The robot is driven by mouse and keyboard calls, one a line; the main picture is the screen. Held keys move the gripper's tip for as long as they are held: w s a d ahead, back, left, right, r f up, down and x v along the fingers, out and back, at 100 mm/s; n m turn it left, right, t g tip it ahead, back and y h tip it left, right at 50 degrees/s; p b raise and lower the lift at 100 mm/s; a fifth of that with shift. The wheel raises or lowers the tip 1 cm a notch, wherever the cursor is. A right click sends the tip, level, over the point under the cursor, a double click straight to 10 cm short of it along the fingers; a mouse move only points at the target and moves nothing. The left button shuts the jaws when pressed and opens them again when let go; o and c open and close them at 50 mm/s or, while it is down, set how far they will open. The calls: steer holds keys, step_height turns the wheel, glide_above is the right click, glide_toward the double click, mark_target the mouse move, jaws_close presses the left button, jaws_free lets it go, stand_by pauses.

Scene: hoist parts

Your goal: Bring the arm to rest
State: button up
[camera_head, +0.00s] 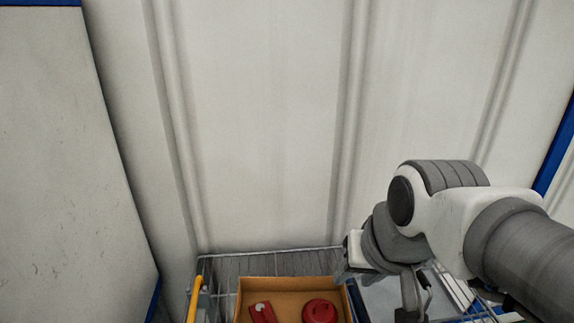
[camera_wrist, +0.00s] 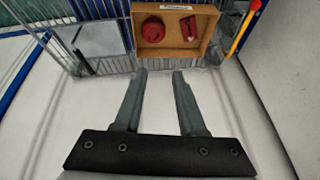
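My gripper (camera_wrist: 158,82) shows in the wrist view with its two fingers apart and nothing between them. It is open and empty, with the fingertips reaching toward the near edge of a brown box. In the head view my arm comes in from the right and bends down beside the box; the fingers are hard to make out there.
The brown box (camera_head: 286,283) holds a round red part (camera_head: 320,311) and a red part with a pale spot (camera_head: 262,312). It stands in a wire basket (camera_head: 215,262). A yellow bar (camera_head: 195,298) stands at the left. Pale panelled walls (camera_head: 260,120) rise behind.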

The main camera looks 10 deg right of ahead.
steer(key=shift+s+d+r+n+t+h, duration=0.15)
steer(key=shift+s+n, duration=0.25)
steer(key=shift+s, duration=0.2)
steer(key=shift+s+r+n+t+h, duration=0.15)
steer(key=shift+s+n, duration=0.25)
steer(key=shift+s, duration=0.2)
stand_by(0.5)
